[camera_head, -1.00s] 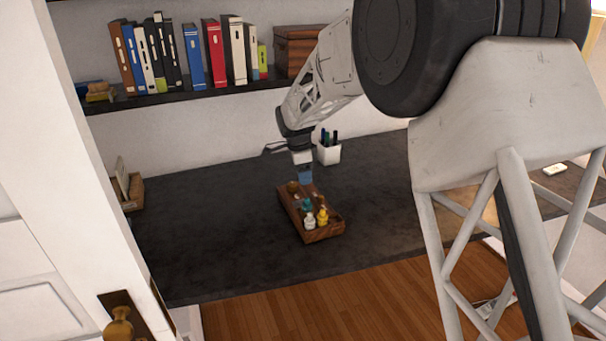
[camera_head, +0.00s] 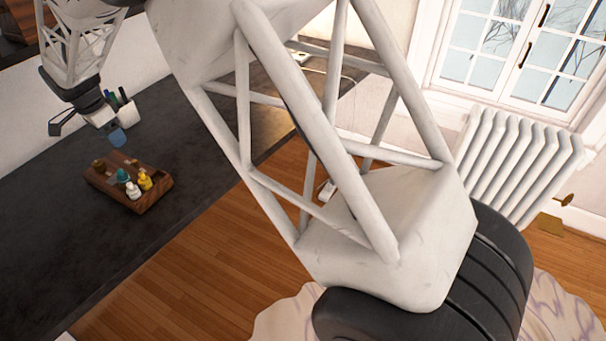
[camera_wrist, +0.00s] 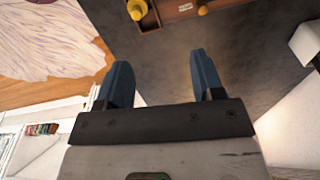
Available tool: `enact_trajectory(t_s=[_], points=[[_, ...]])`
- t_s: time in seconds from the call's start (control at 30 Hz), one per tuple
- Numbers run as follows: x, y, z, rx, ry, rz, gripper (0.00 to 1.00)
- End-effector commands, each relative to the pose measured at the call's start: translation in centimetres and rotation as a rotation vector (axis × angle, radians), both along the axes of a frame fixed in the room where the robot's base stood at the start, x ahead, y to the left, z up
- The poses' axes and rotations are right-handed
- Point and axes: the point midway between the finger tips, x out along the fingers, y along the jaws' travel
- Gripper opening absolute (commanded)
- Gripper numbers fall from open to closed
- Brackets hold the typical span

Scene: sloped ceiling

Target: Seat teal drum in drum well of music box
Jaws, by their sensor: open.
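The music box, a brown wooden box (camera_head: 153,199), sits on the dark desk in the head view. A teal piece (camera_head: 123,176), which looks like the teal drum, stands in it beside a white piece (camera_head: 133,189) and a yellow piece (camera_head: 145,180). A brown knob (camera_head: 99,165) is at its far end. I cannot make out the drum well. My gripper (camera_head: 117,137) is above and beyond the box, apart from it. In the wrist view my gripper (camera_wrist: 163,78) has its blue fingers spread with nothing between them. Part of the box (camera_wrist: 178,14) shows at the top edge there; the teal piece does not.
A white pen cup (camera_head: 122,112) stands on the desk (camera_head: 50,220) just behind my gripper. The desk around the box is clear. A radiator (camera_head: 525,155) stands under the window at the right.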

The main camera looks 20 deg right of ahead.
Motion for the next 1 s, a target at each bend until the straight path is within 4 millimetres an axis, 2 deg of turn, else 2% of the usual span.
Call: enact_trajectory(t_s=[0.03, 0.27, 0.47, 0.73, 1.0], points=[[-0.3, -1.6, 1.0, 0.003, -0.002, 0.012, 0.61], [-2.4, -9.6, 5.3, 0.014, -0.004, 0.114, 0.61], [-5.4, -16.5, 8.5, 0.021, -0.010, 0.208, 0.61], [-10.6, -24.9, 11.9, 0.024, -0.027, 0.335, 0.61], [-16.8, -32.3, 13.4, 0.018, -0.043, 0.462, 0.61]])
